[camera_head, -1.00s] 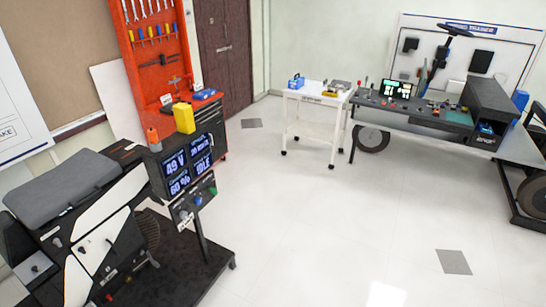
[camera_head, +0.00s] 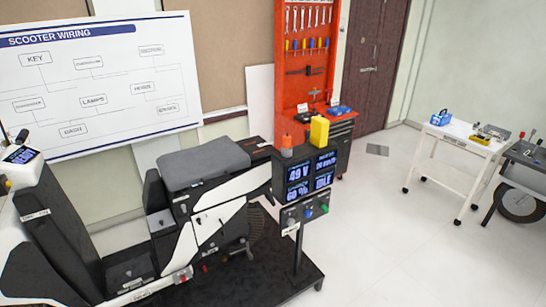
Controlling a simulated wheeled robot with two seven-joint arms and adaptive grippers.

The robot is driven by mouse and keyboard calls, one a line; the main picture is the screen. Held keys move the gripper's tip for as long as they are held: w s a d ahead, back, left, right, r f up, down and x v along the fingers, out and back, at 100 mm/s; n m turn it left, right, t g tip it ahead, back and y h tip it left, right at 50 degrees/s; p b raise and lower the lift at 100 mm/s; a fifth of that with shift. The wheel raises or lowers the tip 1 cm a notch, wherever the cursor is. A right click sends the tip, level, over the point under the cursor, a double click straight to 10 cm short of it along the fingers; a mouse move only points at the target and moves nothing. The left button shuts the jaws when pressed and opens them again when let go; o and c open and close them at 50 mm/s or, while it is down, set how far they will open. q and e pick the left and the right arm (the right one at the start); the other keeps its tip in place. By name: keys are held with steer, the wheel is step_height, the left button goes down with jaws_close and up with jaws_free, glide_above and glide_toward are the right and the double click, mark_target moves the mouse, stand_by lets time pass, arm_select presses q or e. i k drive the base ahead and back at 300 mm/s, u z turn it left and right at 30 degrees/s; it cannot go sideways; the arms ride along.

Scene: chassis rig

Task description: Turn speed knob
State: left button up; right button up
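A small control panel (camera_head: 304,213) sits under a dark display box (camera_head: 311,175) on a post beside the scooter rig. The panel carries a grey knob-like control (camera_head: 291,222), a blue one (camera_head: 309,213) and a green one (camera_head: 324,207). They are too small to tell which is the speed knob or how it is turned. The display reads 49 V, 60 % and IDLE, with a blurred reading at upper right. Neither of my grippers shows in the head view.
The scooter rig (camera_head: 217,221) stands on a dark platform (camera_head: 268,285). A yellow block (camera_head: 319,132) and an orange item (camera_head: 286,146) are above the display. A red tool board (camera_head: 308,65) stands behind. A white cart (camera_head: 454,150) is at right. The floor (camera_head: 390,250) between is clear.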

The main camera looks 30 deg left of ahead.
mark_target(291, 222)
steer(key=u, duration=0.5)
steer(key=i, duration=1.05)
steer(key=u, duration=0.85)
